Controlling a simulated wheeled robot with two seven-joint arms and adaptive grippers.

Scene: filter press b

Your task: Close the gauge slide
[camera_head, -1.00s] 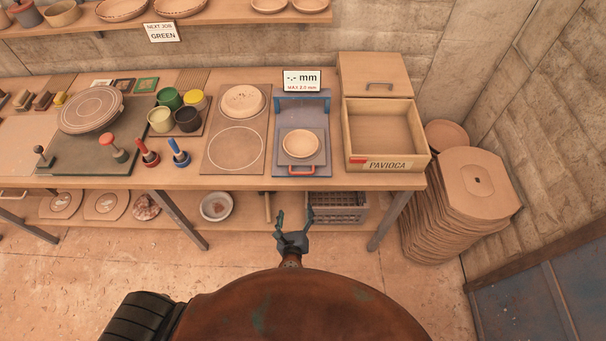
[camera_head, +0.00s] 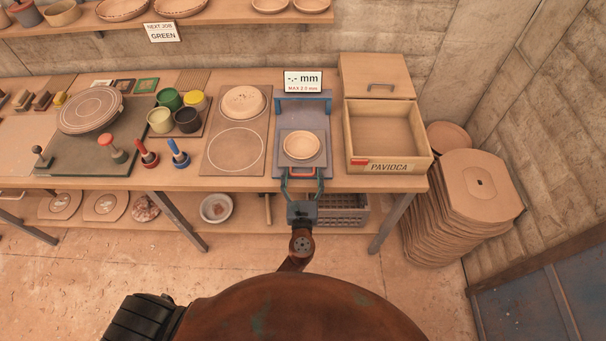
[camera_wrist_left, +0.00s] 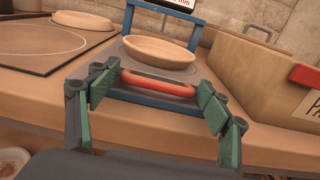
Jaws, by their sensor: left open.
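The gauge slide (camera_head: 318,154) is a grey plate with a red handle along its front edge, drawn out toward me from the blue gauge frame (camera_head: 303,98). A round clay-coloured dish (camera_head: 301,145) sits on it; the dish also shows in the left wrist view (camera_wrist_left: 160,52). The red handle (camera_wrist_left: 158,83) lies between the open fingers of my left gripper (camera_wrist_left: 153,115), with gaps on both sides. In the head view my left gripper (camera_head: 303,182) is at the table's front edge, just before the handle. My right gripper is not seen.
The gauge display (camera_head: 303,81) reads "-.- mm". An open wooden box (camera_head: 348,145) labelled PAVIOCA stands to the right. A brown board (camera_head: 217,162) with a dish lies to the left. A grey crate (camera_head: 350,214) is under the table.

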